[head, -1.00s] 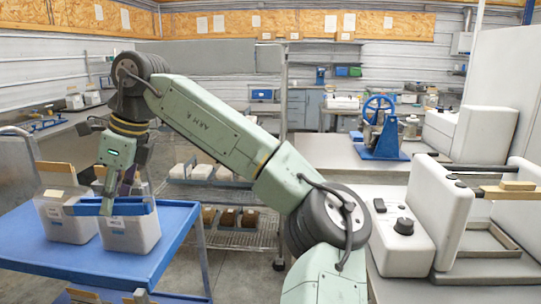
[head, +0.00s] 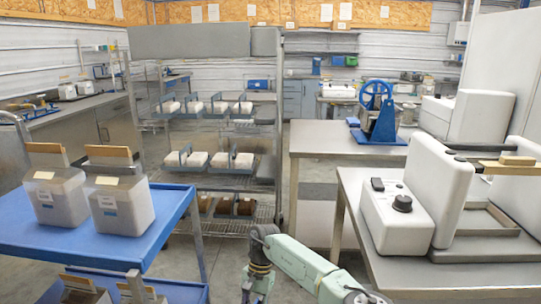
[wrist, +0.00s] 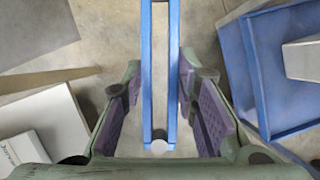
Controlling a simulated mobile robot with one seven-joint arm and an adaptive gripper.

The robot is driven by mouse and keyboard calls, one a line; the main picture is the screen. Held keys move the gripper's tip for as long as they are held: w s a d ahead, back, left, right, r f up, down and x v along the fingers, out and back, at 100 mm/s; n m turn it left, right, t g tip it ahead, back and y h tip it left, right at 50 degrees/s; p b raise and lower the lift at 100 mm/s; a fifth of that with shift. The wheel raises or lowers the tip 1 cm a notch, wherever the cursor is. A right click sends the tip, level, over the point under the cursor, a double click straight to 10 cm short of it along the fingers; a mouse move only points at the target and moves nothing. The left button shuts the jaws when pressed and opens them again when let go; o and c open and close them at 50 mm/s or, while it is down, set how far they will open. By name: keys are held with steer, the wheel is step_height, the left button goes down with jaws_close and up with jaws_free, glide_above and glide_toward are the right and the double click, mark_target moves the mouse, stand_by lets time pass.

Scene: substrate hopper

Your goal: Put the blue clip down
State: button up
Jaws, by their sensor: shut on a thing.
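The blue clip (wrist: 147,70) is two long parallel blue strips joined by a small pale round end near my gripper. It runs up the middle of the wrist view, between the purple finger pads of my gripper (wrist: 160,100). The gripper is shut on it. Its far end is cut off by the top edge. Bare floor shows beyond it. In the head view my gripper (head: 257,287) hangs low at the bottom middle, partly cut off, and I cannot make out the clip there.
Two grey containers with upright wooden-topped lids (head: 122,205) stand on a blue cart (head: 90,237) at left. A wire rack (head: 225,186) stands behind. A grey bench (head: 345,195) with white equipment (head: 405,215) is at right. The wrist view shows a blue tray edge at right (wrist: 240,75).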

steer(key=s+d+f+n+h, duration=0.1)
steer(key=s+d+f+n, duration=0.1)
steer(key=s+f, duration=0.3)
steer(key=s+d+f+n, duration=0.2)
steer(key=s+f, duration=0.3)
steer(key=f, duration=0.8)
steer(key=shift+s+d+f+h+b, duration=0.2)
steer(key=shift+s+d+h+b, duration=0.15)
steer(key=shift+d, duration=0.25)
